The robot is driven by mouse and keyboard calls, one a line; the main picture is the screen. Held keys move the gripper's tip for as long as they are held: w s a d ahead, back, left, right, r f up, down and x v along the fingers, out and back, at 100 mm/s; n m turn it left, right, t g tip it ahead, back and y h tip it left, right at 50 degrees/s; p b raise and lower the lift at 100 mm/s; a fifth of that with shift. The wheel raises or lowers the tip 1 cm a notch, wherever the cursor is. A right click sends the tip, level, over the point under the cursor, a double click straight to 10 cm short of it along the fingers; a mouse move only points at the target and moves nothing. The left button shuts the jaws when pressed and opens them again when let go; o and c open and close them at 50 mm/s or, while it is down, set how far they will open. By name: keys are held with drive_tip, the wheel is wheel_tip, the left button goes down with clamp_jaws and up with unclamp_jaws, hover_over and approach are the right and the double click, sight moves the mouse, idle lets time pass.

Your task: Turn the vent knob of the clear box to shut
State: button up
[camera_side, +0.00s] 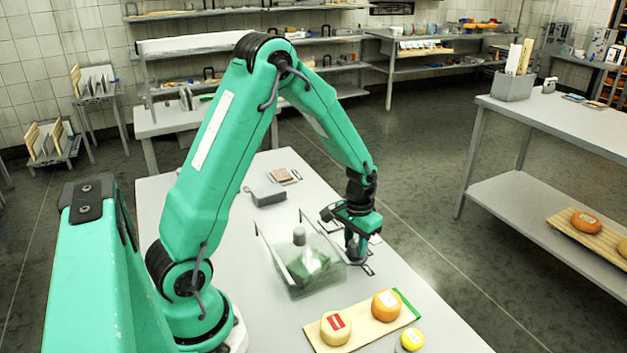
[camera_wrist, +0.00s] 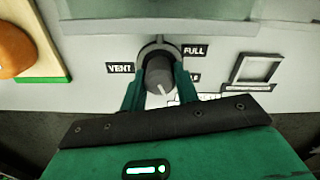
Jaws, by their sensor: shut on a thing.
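The clear box (camera_side: 296,290) stands on the grey bench in the side view, with a pale, round-topped thing and something green inside. My gripper (camera_side: 356,252) is down at the box's right side. In the wrist view my gripper (camera_wrist: 159,84) has one green finger on each side of the dark round vent knob (camera_wrist: 159,70) and is shut on it. A white mark on the knob points towards the bottom of that view. The VENT label (camera_wrist: 120,68) is left of the knob and the FULL label (camera_wrist: 194,50) upper right. Other lettering at lower right is partly hidden by the finger.
A wooden board (camera_side: 347,343) near the bench's front carries an orange cheese (camera_side: 386,305) and a pale cheese (camera_side: 335,328); a yellow one (camera_side: 411,340) is beside it. A grey box (camera_side: 268,194) lies behind the clear box. A square frame (camera_wrist: 253,70) lies right of the knob.

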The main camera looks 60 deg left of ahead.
sight(356, 242)
drive_tip(key=m, duration=0.5)
idle(0.4)
drive_tip(key=o, duration=1)
drive_tip(key=shift+c, duration=0.2)
drive_tip(key=shift+r, duration=0.15)
wheel_tip(356, 242, up, 7)
drive_tip(key=shift+r, duration=0.3)
drive_tip(key=shift+r, duration=0.1)
